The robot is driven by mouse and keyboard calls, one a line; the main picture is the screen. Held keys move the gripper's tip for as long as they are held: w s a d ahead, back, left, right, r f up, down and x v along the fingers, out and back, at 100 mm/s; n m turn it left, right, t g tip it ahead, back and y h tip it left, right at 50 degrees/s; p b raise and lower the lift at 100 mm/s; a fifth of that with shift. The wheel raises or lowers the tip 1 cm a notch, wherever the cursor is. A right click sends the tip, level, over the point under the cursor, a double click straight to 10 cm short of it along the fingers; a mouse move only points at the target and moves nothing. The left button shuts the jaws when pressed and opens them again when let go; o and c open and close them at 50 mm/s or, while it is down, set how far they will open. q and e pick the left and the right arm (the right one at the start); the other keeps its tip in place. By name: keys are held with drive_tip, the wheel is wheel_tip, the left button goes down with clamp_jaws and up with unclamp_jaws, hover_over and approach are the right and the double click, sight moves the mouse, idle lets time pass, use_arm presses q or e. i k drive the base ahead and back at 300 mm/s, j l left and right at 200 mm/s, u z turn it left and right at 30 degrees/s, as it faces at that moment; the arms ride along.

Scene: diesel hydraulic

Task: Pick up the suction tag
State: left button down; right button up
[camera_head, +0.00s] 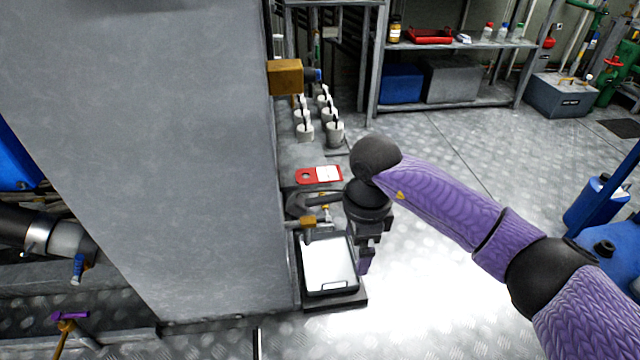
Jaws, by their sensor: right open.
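The suction tag appears as a flat red and white tag (320,174) lying on the narrow grey ledge beside the large grey cabinet. Its red end with a hole points left and its white part is on the right. My right gripper (368,254) hangs from the purple arm, just right of the ledge and nearer to me than the tag. It is open, points downward and is apart from the tag. The wrist partly covers the gripper. My left gripper is out of view.
The tall grey cabinet (160,150) blocks the left. Open floor (440,300) lies to the right.

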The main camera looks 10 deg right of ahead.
sight(325, 174)
drive_tip(key=i, duration=1)
